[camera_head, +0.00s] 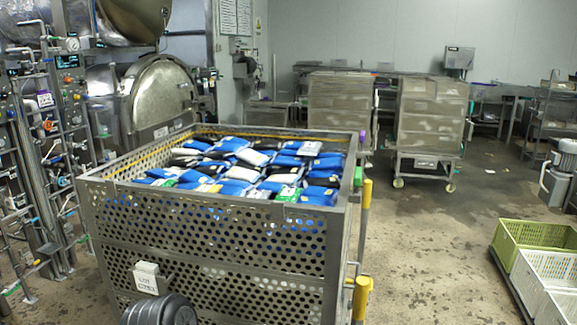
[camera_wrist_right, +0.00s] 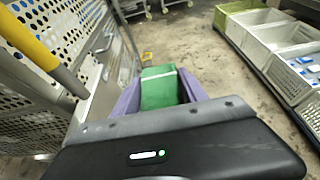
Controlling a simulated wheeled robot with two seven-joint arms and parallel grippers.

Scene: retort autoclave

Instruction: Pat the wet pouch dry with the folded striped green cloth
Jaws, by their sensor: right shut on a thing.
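In the right wrist view, my right gripper (camera_wrist_right: 160,97) has its purple fingers shut on the folded green cloth (camera_wrist_right: 160,88), which has a pale stripe across it. The cloth is out in front of the gripper, beside the perforated metal basket and above the floor. In the head view, many blue, black and white pouches (camera_head: 240,172) lie in the basket (camera_head: 215,225). I cannot tell which pouch is wet. My left gripper is in neither view.
Yellow-ended handles (camera_head: 367,193) stand at the basket's right side. Green and white crates (camera_head: 525,240) sit low at the right, with open wet floor between. Carts (camera_head: 430,115) stand at the back. Pipes, gauges and a round steel vessel door (camera_head: 160,92) are at the left.

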